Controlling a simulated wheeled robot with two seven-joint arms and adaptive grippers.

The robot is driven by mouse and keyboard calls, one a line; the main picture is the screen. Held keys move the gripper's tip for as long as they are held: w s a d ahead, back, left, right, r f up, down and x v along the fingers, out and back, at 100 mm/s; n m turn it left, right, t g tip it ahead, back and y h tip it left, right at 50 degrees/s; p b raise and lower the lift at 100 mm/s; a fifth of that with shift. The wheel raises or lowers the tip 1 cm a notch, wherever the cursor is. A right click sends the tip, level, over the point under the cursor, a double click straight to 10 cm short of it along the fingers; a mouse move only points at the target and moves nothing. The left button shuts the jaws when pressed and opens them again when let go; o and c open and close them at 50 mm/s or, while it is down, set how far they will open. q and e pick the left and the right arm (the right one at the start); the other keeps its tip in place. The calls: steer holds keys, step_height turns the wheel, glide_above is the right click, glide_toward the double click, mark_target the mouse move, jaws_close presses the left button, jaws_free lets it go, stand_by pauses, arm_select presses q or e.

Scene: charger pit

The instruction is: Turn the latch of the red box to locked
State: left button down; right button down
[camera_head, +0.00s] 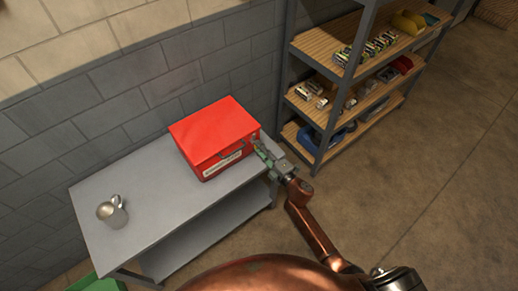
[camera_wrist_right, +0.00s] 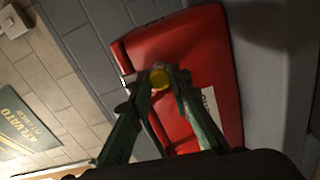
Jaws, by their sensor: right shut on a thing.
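The red box (camera_head: 215,132) sits closed on the grey table, with a white label on its front. My right gripper (camera_head: 257,145) is at the box's right front corner. In the right wrist view the red box (camera_wrist_right: 205,50) fills the middle, and my right gripper (camera_wrist_right: 159,80) has its green fingers on either side of a round yellow piece (camera_wrist_right: 160,78) on the box, which seems to be the latch. The fingers are shut on it. The latch's exact angle is hard to tell. My left gripper is not in view.
The grey table (camera_head: 150,185) has a metal mug (camera_head: 113,212) at its left end. A shelf unit (camera_head: 325,80) with several small items stands to the right. A green object (camera_head: 95,284) shows at the lower left. The floor at right is clear.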

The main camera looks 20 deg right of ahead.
steer(key=shift+n, duration=0.6)
steer(key=c, duration=1.8)
jaws_free()
steer(key=shift+o, duration=0.2)
steer(key=v, duration=1.2)
